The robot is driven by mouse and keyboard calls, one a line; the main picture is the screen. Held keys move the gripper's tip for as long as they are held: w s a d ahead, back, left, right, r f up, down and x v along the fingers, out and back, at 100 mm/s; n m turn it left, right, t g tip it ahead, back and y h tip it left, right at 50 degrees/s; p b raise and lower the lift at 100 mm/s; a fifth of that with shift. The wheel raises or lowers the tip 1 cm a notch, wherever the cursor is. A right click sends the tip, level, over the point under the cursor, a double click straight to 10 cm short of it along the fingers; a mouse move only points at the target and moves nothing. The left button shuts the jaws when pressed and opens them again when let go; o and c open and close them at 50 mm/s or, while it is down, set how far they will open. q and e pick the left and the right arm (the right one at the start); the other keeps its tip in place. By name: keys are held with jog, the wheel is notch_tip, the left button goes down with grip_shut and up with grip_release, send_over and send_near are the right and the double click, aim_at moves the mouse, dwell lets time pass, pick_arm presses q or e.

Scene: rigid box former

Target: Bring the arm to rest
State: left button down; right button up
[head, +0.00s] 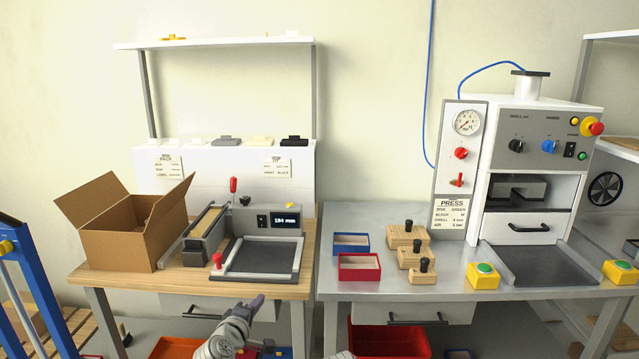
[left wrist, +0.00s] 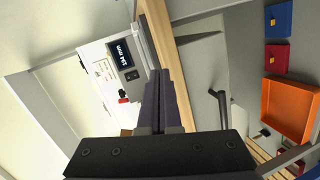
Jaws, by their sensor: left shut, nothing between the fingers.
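My left gripper (head: 257,301) is in front of the wooden bench, low in the head view, near the bench's front edge. Its dark fingers are together with nothing between them. In the left wrist view the shut fingers (left wrist: 160,88) point toward the bench edge and the machine with the display. The left arm comes up from the bottom of the head view. My right gripper does not show.
An open cardboard box (head: 118,245) and a former with a display (head: 278,220) stand on the wooden bench (head: 140,281). The metal bench (head: 375,212) holds a press (head: 525,160), wooden blocks (head: 408,237) and small trays. An orange bin (left wrist: 288,108) lies below.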

pick_arm(q)
jog(key=s+d+f+m+g+h, duration=0.1)
jog(key=s+d+f+m+g, duration=0.8)
jog(key=s+d+f+m, duration=0.25)
jog(key=s+a+f+m+g+y, duration=0.1)
jog(key=s+f+m+g+y, duration=0.2)
jog(key=s, duration=0.3)
jog(key=s+a+f+m+g+y, duration=0.1)
jog(key=s+f+m+g+y, duration=0.15)
jog(key=s, duration=0.35)
notch_tip(320, 180, up, 17)
jog(key=p, duration=1.6)
jog(key=shift+s+m+g, duration=0.3)
jog(key=shift+s+g, duration=0.05)
jog(key=shift+f, duration=0.1)
